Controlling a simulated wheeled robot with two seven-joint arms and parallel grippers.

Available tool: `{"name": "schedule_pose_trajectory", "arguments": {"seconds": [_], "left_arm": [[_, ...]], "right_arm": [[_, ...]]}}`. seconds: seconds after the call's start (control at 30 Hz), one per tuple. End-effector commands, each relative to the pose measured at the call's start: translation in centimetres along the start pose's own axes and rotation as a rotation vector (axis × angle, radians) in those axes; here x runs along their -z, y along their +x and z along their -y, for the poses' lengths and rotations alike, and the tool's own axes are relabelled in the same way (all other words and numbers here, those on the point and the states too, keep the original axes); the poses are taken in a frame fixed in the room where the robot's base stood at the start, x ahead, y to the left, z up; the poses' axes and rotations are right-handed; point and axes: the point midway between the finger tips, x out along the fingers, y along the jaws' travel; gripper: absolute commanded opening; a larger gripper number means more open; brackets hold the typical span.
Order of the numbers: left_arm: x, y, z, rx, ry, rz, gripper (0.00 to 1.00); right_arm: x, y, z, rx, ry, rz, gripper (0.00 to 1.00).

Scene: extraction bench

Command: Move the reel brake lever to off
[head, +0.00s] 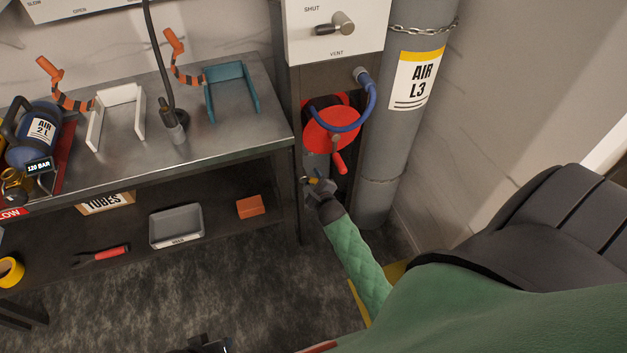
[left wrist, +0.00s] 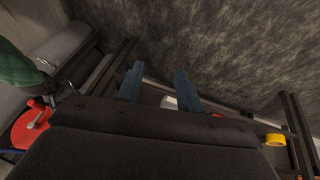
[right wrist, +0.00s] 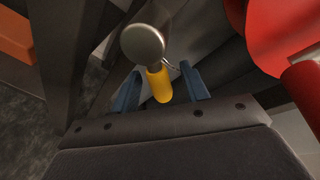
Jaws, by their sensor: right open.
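The reel brake lever shows in the right wrist view as a yellow grip (right wrist: 160,86) on a round grey metal hub (right wrist: 142,44). My right gripper (right wrist: 160,74) is open, with one blue finger on each side of the yellow grip; I cannot tell whether either touches it. In the head view my right gripper (head: 314,184) is at the lower left of the red hose reel (head: 325,132), and a small yellow bit of the lever (head: 313,180) shows there. My left gripper (left wrist: 159,72) is open and empty, its fingers apart above the floor.
A red crank handle (head: 339,162) hangs from the reel, and a blue hose (head: 371,100) loops over it. A grey AIR L3 cylinder (head: 385,165) stands to the right. The metal bench (head: 215,135) and its lower shelf, with a grey bin (head: 176,226) and orange block (head: 250,206), lie left.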

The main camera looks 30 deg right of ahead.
Motion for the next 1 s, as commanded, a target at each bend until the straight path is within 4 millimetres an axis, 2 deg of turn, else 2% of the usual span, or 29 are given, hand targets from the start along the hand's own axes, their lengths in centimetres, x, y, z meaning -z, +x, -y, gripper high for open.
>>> {"name": "schedule_pose_trajectory", "arguments": {"seconds": [0.17, 0.3, 0.4, 0.77, 1.0], "left_arm": [[0.0, 0.0, -0.1, -0.001, 0.0, 0.0, 0.36], [0.0, 0.1, -0.1, -0.001, 0.001, 0.001, 0.36], [-0.1, 0.1, -0.1, -0.001, 0.0, 0.002, 0.36], [-0.2, -0.2, 0.0, 0.003, 0.001, 0.013, 0.36], [0.0, -1.9, 0.5, 0.021, -0.001, 0.036, 0.36]], "right_arm": [[0.0, 0.0, 0.0, 0.0, 0.0, 0.0, 0.43], [0.0, 0.0, 0.0, 0.0, 0.0, 0.0, 0.16], [0.0, 0.0, 0.0, 0.0, 0.0, 0.0, 0.0], [-0.1, 0.0, -0.1, -0.005, 0.031, 0.006, 0.0], [-0.2, 0.1, -0.5, -0.021, 0.135, 0.026, 0.0]]}}
